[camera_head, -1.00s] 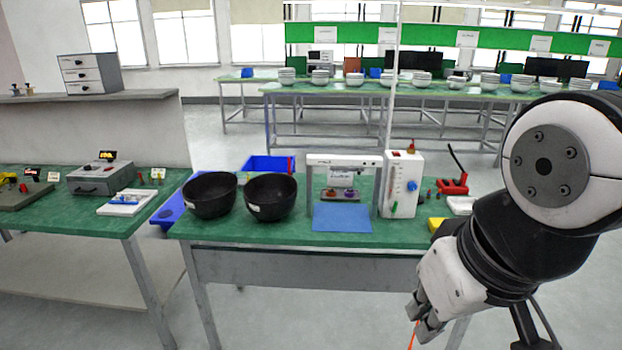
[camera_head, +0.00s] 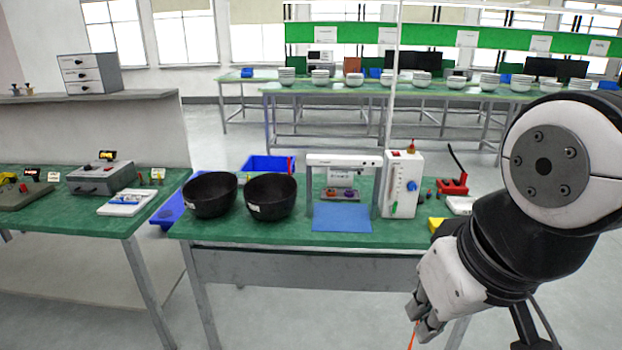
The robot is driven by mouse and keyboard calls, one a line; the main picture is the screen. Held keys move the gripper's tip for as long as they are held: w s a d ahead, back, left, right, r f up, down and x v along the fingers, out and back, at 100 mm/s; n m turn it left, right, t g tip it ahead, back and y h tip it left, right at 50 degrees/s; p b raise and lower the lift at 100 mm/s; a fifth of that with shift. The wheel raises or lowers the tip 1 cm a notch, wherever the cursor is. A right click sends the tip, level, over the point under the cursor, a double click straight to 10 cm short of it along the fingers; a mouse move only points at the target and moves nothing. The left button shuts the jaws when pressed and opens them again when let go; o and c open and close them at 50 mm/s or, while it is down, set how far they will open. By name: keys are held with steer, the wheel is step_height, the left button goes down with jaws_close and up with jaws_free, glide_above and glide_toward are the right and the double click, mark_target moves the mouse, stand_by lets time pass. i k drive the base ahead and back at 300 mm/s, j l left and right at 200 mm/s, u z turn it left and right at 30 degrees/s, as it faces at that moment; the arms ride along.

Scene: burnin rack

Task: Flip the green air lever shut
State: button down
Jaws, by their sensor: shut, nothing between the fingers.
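A white upright box (camera_head: 402,170) stands at the right of the near green bench, with a red part on top and a blue knob on its front. A small green part, seemingly the green air lever (camera_head: 394,208), is low on its front left; it is too small to tell its position. My gripper (camera_head: 420,318) is shut and empty at the lower right, in front of the bench edge and apart from the box. A thin orange line shows below its fingers.
A white-topped frame (camera_head: 343,160) with a blue mat (camera_head: 341,218) stands left of the box. Two black bowls (camera_head: 210,194) are further left. A red tool with a black handle (camera_head: 454,186) and a yellow block (camera_head: 436,224) are at right.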

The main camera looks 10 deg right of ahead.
mark_target(393, 208)
steer(key=i+l+u, duration=0.25)
steer(key=i, duration=0.3)
steer(key=i+l+u, duration=0.25)
steer(key=i, duration=0.25)
steer(key=l, duration=0.1)
